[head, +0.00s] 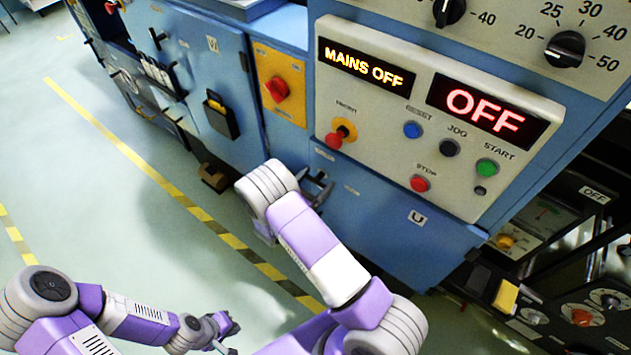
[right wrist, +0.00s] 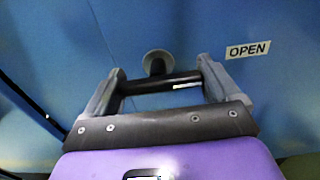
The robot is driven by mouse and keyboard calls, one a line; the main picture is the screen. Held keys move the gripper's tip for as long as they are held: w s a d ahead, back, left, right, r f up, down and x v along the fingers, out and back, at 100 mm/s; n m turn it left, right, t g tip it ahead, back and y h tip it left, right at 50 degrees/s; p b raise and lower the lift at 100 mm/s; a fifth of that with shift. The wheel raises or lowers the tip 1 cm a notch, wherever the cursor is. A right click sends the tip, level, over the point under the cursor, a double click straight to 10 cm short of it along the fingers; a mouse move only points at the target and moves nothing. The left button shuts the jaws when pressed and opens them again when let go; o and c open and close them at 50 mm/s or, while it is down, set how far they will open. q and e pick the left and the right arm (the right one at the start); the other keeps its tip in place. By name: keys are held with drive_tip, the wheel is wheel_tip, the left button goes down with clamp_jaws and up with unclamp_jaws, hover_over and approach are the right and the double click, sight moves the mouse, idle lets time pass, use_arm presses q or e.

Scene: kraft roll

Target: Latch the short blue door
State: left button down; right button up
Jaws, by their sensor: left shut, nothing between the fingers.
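The short blue door (head: 390,215) is the low blue front under the control panel, with a small "U" label. In the right wrist view its blue face (right wrist: 215,22) fills the background. A dark T-shaped handle (right wrist: 165,84) stands out from it on a round pale collar. My right gripper (head: 318,188) is at the door's left part. In the right wrist view its fingers (right wrist: 158,82) close on the handle's two ends, the bar spanning between them. My left gripper (head: 230,332) is shut and empty, low over the floor, away from the door.
An "OPEN" label (right wrist: 248,49) is right of the handle. Above the door is the control panel (head: 420,130) with buttons and lit "OFF" displays. A red knob on a yellow plate (head: 278,90) is at upper left.

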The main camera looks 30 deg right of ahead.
drive_tip(key=shift+c, duration=0.6)
drive_tip(key=shift+n, duration=0.4)
drive_tip(key=n+p, duration=0.1)
drive_tip(key=n, duration=0.2)
drive_tip(key=shift+r+p, duration=0.15)
drive_tip(key=shift+p, duration=0.25)
drive_tip(key=n+p, duration=0.2)
drive_tip(key=n, duration=0.3)
drive_tip(key=shift+n, duration=0.3)
drive_tip(key=n+p, duration=0.1)
drive_tip(key=n, duration=0.7)
drive_tip(key=shift+p, duration=0.4)
drive_tip(key=shift+n, duration=0.5)
drive_tip(key=o, duration=0.8)
